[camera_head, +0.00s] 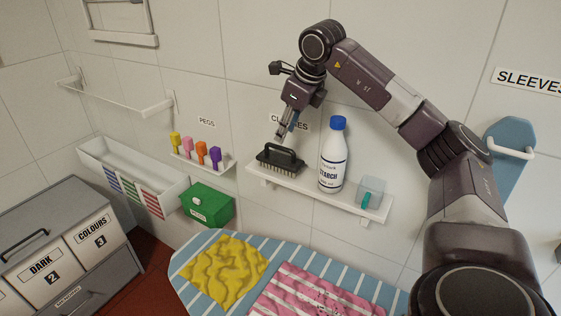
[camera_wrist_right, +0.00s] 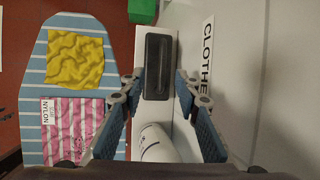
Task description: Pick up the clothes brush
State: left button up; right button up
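My right gripper (camera_head: 281,136) is just above the brush, pointing down. In the right wrist view the gripper (camera_wrist_right: 158,92) is open, its two blue-padded fingers apart, with the brush (camera_wrist_right: 158,68) showing ahead between and beyond the fingertips. I see nothing held. The label behind the brush is partly hidden by the gripper. My left gripper is in neither view.
A white starch bottle (camera_head: 332,160) with a blue cap stands right of the brush, and a small clear container (camera_head: 370,189) beyond it. Coloured pegs (camera_head: 200,153) stand on a shelf to the left, above a green box (camera_head: 207,203). A striped ironing board (camera_head: 195,268) holding yellow and pink cloths is below.

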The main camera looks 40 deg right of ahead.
aim_at(279, 146)
jog(key=p+x, duration=0.1)
jog(key=x, duration=0.2)
jog(key=p+x, duration=0.2)
jog(key=x, duration=0.2)
jog(key=shift+d+r, duration=0.1)
jog(key=shift+d, duration=0.1)
jog(key=shift+w+f, duration=0.2)
jog(key=shift+f, duration=0.1)
jog(key=shift+c, duration=0.4)
grip_shut()
jog(key=shift+r, duration=0.1)
